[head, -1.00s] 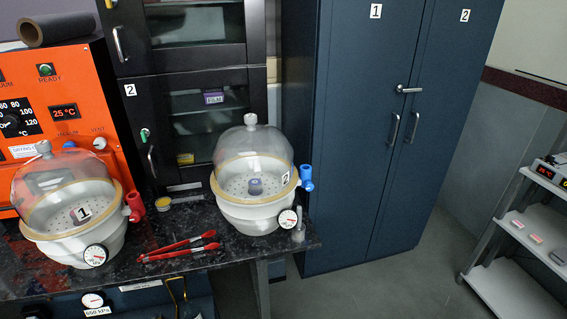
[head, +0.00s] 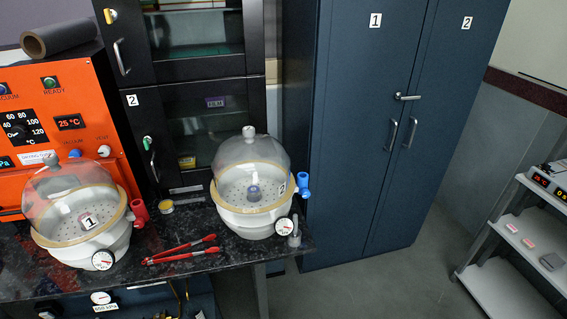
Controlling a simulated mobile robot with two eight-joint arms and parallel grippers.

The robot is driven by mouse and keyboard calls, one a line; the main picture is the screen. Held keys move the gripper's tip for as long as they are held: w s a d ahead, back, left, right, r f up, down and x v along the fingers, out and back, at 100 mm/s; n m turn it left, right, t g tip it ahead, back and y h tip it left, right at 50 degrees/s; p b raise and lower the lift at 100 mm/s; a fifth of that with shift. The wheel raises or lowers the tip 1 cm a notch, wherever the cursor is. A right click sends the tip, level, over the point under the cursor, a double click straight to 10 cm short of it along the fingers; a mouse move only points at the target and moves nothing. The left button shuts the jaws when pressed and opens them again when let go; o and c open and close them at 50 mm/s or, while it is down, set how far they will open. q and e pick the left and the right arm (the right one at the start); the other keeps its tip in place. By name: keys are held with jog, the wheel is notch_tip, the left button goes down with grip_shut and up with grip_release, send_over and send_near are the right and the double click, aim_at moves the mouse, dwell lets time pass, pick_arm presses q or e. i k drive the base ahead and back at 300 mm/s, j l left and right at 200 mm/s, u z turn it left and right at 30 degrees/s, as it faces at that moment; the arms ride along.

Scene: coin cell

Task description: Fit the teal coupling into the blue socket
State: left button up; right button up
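The blue socket (head: 303,185) sticks out from the right side of glass-domed desiccator 2 (head: 255,222), which stands near the right end of the black bench. I cannot make out a teal coupling anywhere in the head view. Neither of my grippers is in view.
Desiccator 1 (head: 82,258), with a red socket (head: 138,212), stands at left by the orange oven (head: 32,140). Red tongs (head: 180,250) lie between the desiccators on the bench (head: 172,226). A blue cabinet (head: 345,150) and a shelf rack (head: 520,250) stand at right, with open floor between.

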aim_at(260, 226)
jog(key=i+l+u, duration=0.1)
jog(key=i+l, duration=0.35)
jog(key=l, duration=0.15)
jog(key=i+l+u, duration=0.15)
jog(key=l, duration=0.2)
jog(key=i+l, duration=0.25)
jog(key=i+l+u, duration=0.15)
jog(key=l, duration=0.3)
jog(key=i+l, duration=0.25)
jog(key=i+l+u, duration=0.2)
jog(key=i+l, duration=0.35)
jog(key=i+j, duration=0.1)
jog(key=i, duration=0.1)
